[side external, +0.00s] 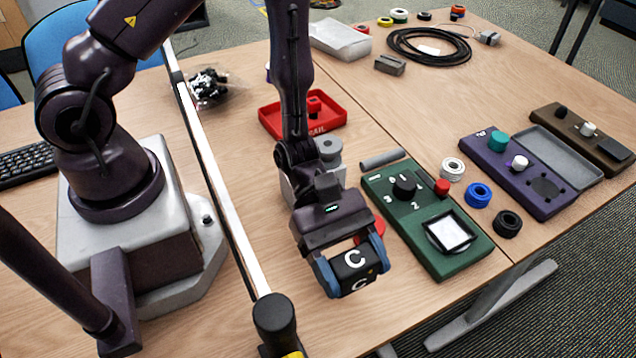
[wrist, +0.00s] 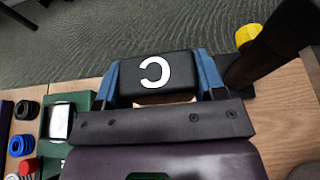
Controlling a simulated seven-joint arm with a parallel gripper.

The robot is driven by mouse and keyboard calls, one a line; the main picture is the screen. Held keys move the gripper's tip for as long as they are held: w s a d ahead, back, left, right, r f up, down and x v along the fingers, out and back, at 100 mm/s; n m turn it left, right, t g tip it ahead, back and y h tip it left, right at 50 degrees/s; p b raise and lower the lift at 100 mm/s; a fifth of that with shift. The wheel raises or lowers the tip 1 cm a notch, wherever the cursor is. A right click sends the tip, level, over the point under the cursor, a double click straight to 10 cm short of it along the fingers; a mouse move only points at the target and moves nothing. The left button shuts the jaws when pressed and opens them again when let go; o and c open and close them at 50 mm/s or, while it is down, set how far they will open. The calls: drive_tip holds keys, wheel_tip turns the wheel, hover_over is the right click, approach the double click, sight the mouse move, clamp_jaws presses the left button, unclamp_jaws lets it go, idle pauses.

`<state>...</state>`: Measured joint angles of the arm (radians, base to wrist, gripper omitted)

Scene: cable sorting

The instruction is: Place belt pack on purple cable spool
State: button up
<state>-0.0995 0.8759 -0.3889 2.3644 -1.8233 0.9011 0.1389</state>
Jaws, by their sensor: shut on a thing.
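My gripper (side external: 357,281) is shut on a black box marked with white C letters, the belt pack (side external: 352,260). Its blue fingers clasp the box on two sides, and it is held above the table's front part. In the wrist view, the belt pack (wrist: 155,73) sits between both fingers with one C facing the camera. I cannot make out a purple cable spool. Small ring-shaped spools stand at the right: white (side external: 452,169), blue (side external: 478,196) and black (side external: 507,223). A purple panel (side external: 541,207) with knobs lies beyond them.
A green panel (side external: 447,268) with knobs lies right of my gripper. A red disc (side external: 378,227) is partly hidden behind it. A red tray (side external: 269,119) is behind the arm. A long rail (side external: 222,192) runs at left. A black cable coil (side external: 391,42) lies at the back.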

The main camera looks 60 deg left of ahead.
sight(355, 259)
wheel_tip(355, 259, up, 10)
drive_tip(key=shift+f, duration=0.2)
drive_tip(key=w+a+f+n+t+y, duration=0.1)
drive_tip(key=w+a+n+t+y, duration=0.75)
drive_tip(key=w+a, duration=1.65)
drive_tip(key=s+a+n+t+y, duration=0.2)
drive_tip(key=a+n+t+y, duration=0.5)
drive_tip(key=a, duration=1.8)
drive_tip(key=s+a+r+n+g+y, duration=0.1)
drive_tip(key=s+a+n+g+y, duration=0.2)
drive_tip(key=a, duration=0.6)
drive_tip(key=s+a+n, duration=0.4)
drive_tip(key=a, duration=0.5)
wheel_tip(355, 259, down, 10)
drive_tip(key=shift+f, duration=2.4)
